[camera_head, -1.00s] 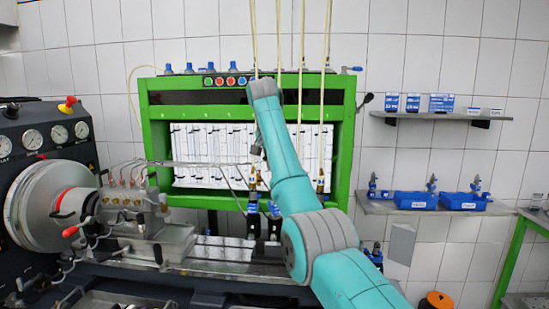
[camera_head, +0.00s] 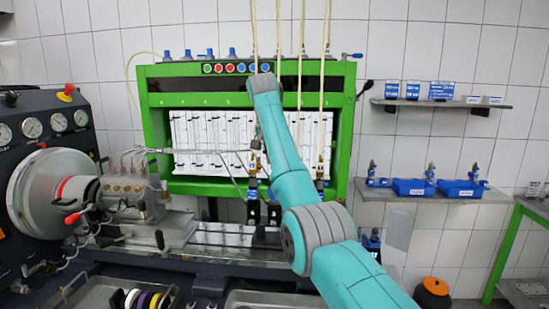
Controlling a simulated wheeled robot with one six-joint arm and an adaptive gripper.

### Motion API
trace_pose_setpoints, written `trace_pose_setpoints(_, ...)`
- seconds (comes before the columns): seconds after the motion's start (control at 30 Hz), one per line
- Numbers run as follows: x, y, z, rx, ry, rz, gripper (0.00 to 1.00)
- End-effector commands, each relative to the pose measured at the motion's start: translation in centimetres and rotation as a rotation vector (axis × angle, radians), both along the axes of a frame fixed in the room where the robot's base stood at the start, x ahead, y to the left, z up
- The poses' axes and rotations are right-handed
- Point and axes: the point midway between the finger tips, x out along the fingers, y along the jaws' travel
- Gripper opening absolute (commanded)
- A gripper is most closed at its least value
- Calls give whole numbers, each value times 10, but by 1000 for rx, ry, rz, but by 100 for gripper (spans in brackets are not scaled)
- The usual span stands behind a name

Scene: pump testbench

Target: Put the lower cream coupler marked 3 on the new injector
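Cream hoses (camera_head: 301,60) hang down in front of the green test cabinet. Brass-coloured hose ends show near blue-and-black injectors (camera_head: 252,192) below the cabinet window. Another hose end and injector (camera_head: 320,185) stand right of my arm. I cannot read a mark 3 on any coupler, nor tell which injector is new. My teal arm reaches up from the lower right and bends down in front of the cabinet. My gripper (camera_head: 257,146) is small and dark, mostly hidden beside the arm, close to a cream hose. Its fingers and anything in them cannot be made out.
The green cabinet frame (camera_head: 152,130) stands behind a metal bench rail (camera_head: 215,240). A large drive wheel (camera_head: 40,195) and pump are at left. A wall shelf (camera_head: 440,195) holds blue trays and injectors. A tray (camera_head: 95,296) with coloured rings lies at the lower left.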

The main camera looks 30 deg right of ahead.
Motion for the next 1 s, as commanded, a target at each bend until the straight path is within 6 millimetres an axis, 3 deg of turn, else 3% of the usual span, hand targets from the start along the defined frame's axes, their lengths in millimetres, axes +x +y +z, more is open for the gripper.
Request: trace_pose_setpoints(1.0,-1,0,-9,10,-20,0,0)
